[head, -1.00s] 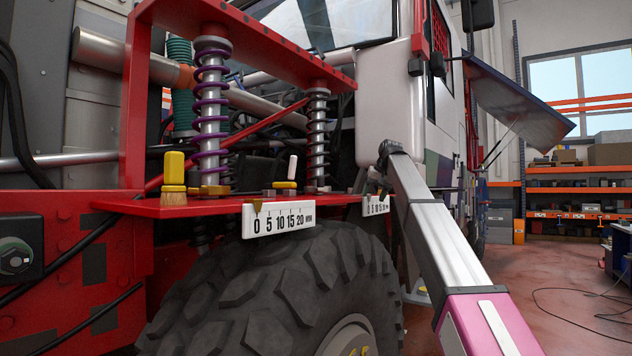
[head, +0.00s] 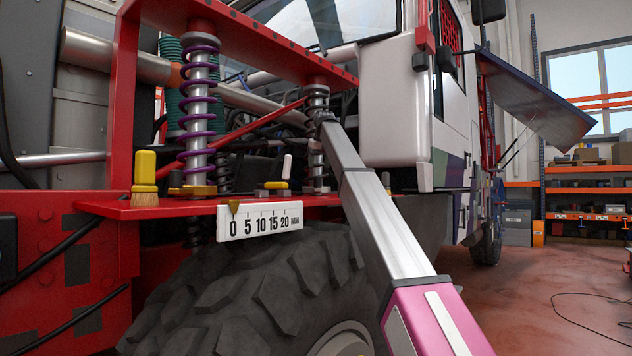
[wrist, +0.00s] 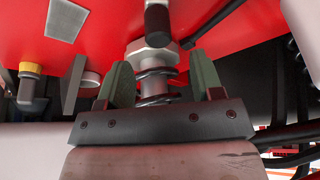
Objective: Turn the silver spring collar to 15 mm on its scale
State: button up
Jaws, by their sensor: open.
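A silver six-sided collar (wrist: 150,55) shows in the wrist view on a shock absorber with a dark coil spring (wrist: 156,74). My gripper (wrist: 158,64) is open, one green-grey finger on each side of the spring and collar. I see gaps beside the spring; finger contact with the collar cannot be told. In the head view this dark-spring shock (head: 316,172) stands behind my arm, which covers part of it. My gripper's fingers cannot be made out there. The scale by this shock is hidden behind my arm, so no reading shows.
A purple-spring shock (head: 198,110) with a brass collar (head: 192,191) stands left. Its white scale (head: 260,222) has a brass pointer near 0. A yellow-handled brush (head: 145,178) and yellow-based tool (head: 277,186) sit on the red shelf (head: 110,208). A red beam (head: 270,45) crosses above.

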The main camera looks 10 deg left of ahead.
aim_at(318, 179)
jog(key=x, duration=0.7)
jog(key=shift+w+d+f, duration=0.1)
jog(key=shift+f, duration=0.15)
grip_shut()
